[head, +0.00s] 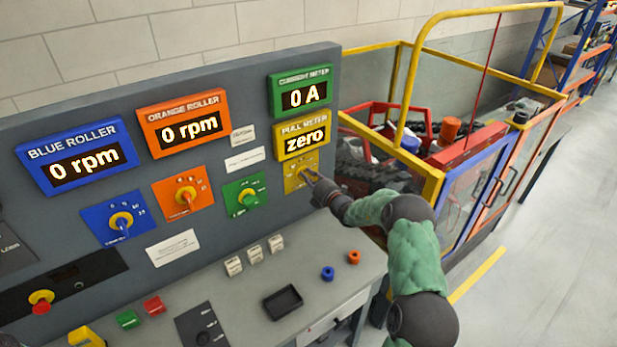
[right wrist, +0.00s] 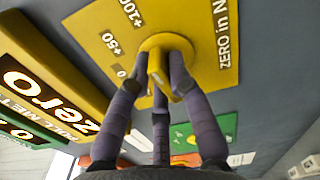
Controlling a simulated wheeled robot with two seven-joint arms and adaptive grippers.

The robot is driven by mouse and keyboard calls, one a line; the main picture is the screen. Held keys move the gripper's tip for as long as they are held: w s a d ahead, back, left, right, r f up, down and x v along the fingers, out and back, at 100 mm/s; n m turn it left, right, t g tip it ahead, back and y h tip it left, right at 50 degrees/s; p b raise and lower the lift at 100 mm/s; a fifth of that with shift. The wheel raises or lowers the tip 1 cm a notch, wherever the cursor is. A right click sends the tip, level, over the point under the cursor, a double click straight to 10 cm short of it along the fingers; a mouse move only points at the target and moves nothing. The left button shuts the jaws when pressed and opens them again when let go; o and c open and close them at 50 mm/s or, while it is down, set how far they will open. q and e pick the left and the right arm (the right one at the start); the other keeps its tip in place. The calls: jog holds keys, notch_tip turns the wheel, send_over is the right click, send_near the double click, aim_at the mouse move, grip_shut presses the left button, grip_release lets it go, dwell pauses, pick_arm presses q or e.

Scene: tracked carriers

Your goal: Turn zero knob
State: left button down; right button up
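The zero knob is a yellow knob (right wrist: 157,62) on a yellow plate (head: 296,182) with printed scale marks and the words "ZERO in N". It sits under the yellow pull meter (head: 302,141), whose display reads "zero". My right gripper (head: 311,179) is at this knob and partly covers it in the head view. In the right wrist view its fingers (right wrist: 160,72) close around the knob's grip, one on each side and a third below. They appear to touch it. My left gripper is not in view.
Blue (head: 121,222), orange (head: 184,196) and green (head: 245,196) knob plates stand to the left on the grey panel. A desk below holds a black tray (head: 283,302) and small buttons. A yellow-framed machine (head: 440,172) stands close on the right.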

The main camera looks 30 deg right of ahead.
jog(key=o, duration=0.4)
jog(key=shift+d, duration=0.1)
jog(key=shift+o, duration=0.2)
jog(key=s, duration=1.2)
jog(key=shift+d, duration=0.45)
jog(key=shift+s+f, duration=0.1)
jog(key=shift+f, duration=0.05)
